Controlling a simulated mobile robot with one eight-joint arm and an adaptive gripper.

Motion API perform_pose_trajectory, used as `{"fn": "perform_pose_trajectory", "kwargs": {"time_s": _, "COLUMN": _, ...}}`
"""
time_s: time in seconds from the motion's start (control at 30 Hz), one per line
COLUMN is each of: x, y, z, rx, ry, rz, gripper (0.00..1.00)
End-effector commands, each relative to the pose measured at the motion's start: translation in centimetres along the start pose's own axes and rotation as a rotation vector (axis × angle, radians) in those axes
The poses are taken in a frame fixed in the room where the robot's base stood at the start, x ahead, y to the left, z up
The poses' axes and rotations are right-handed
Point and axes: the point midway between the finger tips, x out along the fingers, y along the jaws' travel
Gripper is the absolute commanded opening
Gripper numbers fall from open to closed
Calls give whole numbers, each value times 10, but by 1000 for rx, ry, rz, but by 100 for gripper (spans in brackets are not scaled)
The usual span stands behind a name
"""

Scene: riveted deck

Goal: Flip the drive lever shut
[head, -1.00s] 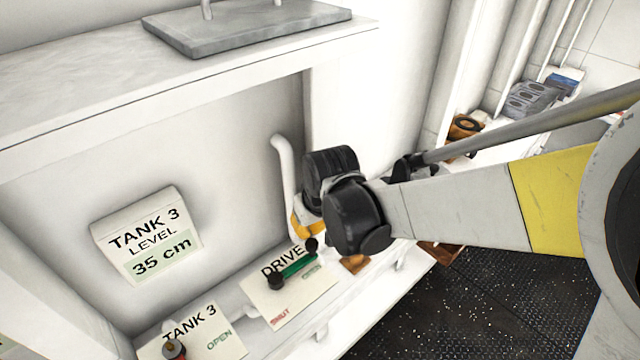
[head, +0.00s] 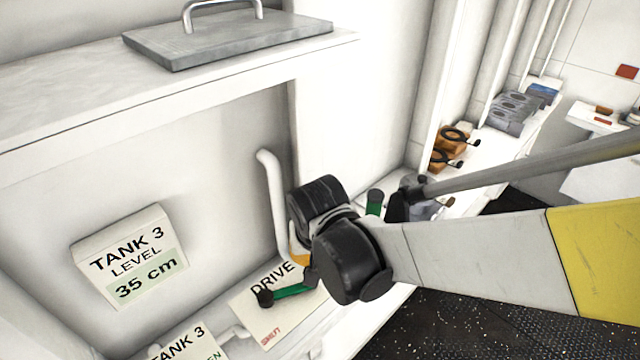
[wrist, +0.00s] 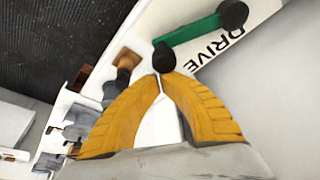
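The drive lever (head: 293,291) is a green bar with a dark round end on each side, lying across the white DRIVE plate (head: 262,312). A red SHUT mark shows near the plate's lower edge. My gripper's yellow-orange finger shows partly behind my dark wrist in the head view, close to the lever's right end. In the wrist view the lever (wrist: 190,30) lies just beyond my gripper (wrist: 161,78). Its fingertips are together right at the lever's near dark knob (wrist: 163,57). The knob is not visibly between them; I cannot tell whether they touch. The plate's right part is hidden.
A TANK 3 plate (head: 185,345) is to the left, below the level sign (head: 130,255). A white pipe (head: 272,195) rises behind the DRIVE plate. A shelf edge (head: 180,112) overhangs above. Orange valves with black handwheels (head: 452,136) stand farther right.

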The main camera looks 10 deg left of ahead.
Motion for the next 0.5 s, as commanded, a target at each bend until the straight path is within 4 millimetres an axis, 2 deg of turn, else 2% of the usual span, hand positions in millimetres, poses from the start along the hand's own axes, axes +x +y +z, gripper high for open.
{"fn": "perform_pose_trajectory", "kwargs": {"time_s": 0.5, "x": -19, "y": 10, "z": 55, "rx": 455, "ry": -1, "rz": 164, "gripper": 0}}
